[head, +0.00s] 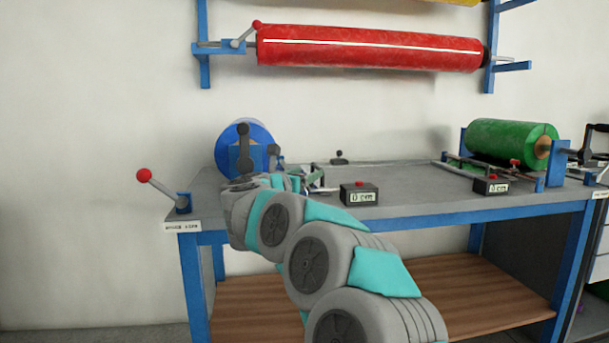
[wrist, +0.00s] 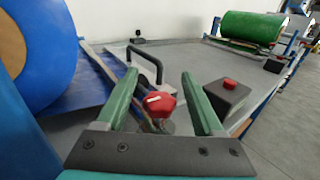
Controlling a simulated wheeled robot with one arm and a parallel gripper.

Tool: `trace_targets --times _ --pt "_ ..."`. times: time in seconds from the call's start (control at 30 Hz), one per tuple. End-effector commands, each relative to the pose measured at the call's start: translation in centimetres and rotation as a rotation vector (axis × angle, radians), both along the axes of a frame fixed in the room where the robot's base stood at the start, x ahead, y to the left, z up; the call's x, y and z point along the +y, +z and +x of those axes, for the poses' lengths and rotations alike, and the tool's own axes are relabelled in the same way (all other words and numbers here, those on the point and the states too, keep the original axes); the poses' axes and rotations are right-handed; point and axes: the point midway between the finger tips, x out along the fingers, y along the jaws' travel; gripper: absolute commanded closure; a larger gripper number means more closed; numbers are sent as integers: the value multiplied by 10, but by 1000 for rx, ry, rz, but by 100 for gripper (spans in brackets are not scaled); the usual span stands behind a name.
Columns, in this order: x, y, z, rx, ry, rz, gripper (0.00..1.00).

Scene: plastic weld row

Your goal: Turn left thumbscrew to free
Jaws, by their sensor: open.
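The left thumbscrew, a red lobed knob with a white mark (wrist: 159,103), stands between the two green fingers of my gripper (wrist: 159,76) in the wrist view. The jaws are open, with one finger on each side of the knob; a gap shows on the right, and I cannot tell whether the left finger touches it. The white mark lies nearly level across the picture. In the head view my gripper (head: 292,179) is low over the left end of the bench, and my arm hides the thumbscrew there.
A blue roll (head: 243,146) stands just left of my gripper. A black bent handle (wrist: 146,62) rises beyond the knob. A dark counter box with a red button (head: 359,195) sits close right. A green roll (head: 510,142) is at the bench's right. A red-knobbed lever (head: 160,185) projects left.

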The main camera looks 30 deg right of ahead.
Motion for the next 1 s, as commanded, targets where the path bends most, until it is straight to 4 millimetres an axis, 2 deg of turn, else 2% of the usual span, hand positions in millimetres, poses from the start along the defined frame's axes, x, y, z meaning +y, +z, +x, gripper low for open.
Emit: trace_targets --times 0.07,0.6,1.0 --pt "0 0 0 0 0 0 38" --pt "0 0 0 0 1 0 98" --pt "1 -3 0 0 19 2 100"
